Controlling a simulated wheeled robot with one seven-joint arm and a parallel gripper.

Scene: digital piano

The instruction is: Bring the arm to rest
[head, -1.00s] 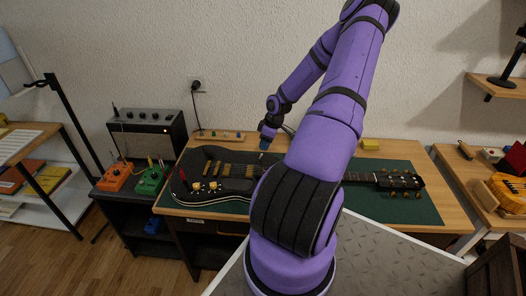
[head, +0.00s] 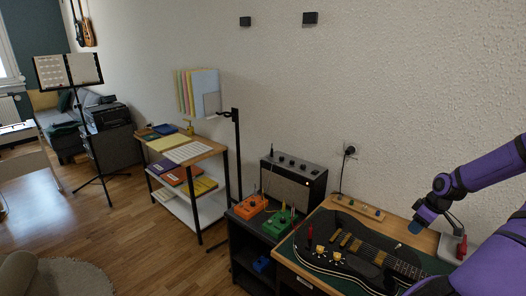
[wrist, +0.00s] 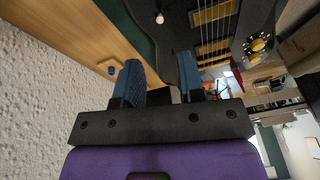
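My purple arm (head: 490,172) enters the head view from the right edge. My gripper (head: 416,226) points down over the bench, just beyond the black electric guitar (head: 345,262), apart from it as far as I can tell. In the wrist view, the two blue fingers of my gripper (wrist: 160,80) stand apart with nothing between them. The guitar body and strings (wrist: 212,35) show beyond the fingers in that view. The guitar's neck end and the rest of my arm are outside the head view.
A low black shelf with an orange pedal (head: 250,207), a green pedal (head: 278,223) and an amplifier (head: 293,180) stands left of the bench. A microphone-type stand (head: 237,150) and paper-laden shelf (head: 185,153) are farther left. Wooden floor (head: 130,235) lies open at left.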

